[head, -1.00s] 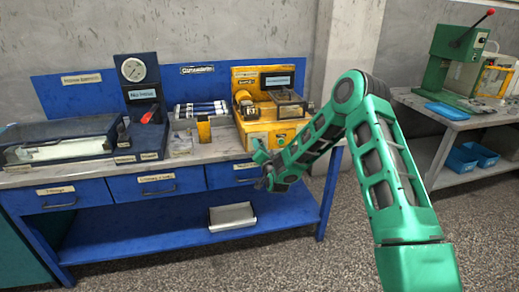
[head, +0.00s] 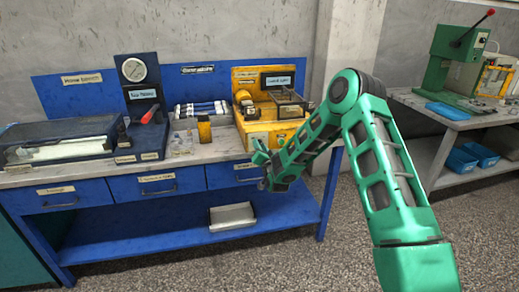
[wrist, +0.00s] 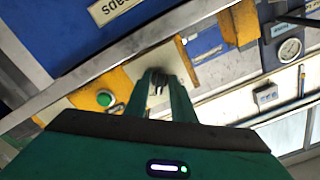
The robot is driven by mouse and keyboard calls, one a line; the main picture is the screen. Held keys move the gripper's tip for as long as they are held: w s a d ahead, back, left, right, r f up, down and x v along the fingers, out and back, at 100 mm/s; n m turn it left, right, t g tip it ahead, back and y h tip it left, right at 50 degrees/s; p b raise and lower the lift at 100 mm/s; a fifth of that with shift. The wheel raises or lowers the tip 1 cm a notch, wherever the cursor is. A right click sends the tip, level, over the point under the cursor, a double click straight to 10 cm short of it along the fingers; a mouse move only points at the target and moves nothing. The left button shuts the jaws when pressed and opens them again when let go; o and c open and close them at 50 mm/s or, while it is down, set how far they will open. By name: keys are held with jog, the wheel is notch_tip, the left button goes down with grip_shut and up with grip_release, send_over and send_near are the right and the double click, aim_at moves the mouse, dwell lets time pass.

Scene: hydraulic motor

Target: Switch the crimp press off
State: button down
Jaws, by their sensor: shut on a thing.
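The yellow machine (head: 270,129), which I take to be the crimp press, stands at the right end of the blue workbench and carries a small display (head: 277,80). My gripper (head: 257,150) is at its lower front, near the bench edge. In the wrist view, the fingertips of my gripper (wrist: 158,84) are closed around a small grey part, likely a switch knob, in front of a pale plate (wrist: 172,60). The fingers hide most of that part, so its setting cannot be told. A green round button (wrist: 104,99) sits on the yellow front, left of the fingers.
A blue test unit (head: 138,108) with a gauge and red lever stands left on the bench. A small yellow block (head: 204,129) stands near the press. Drawers (head: 158,187) lie below the worktop. A second table (head: 455,122) with a green press stands at right.

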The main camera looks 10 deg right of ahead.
jog(key=n, duration=1.6)
jog(key=shift+d, duration=0.1)
dwell(0.5)
jog(key=c, duration=1.8)
grip_release()
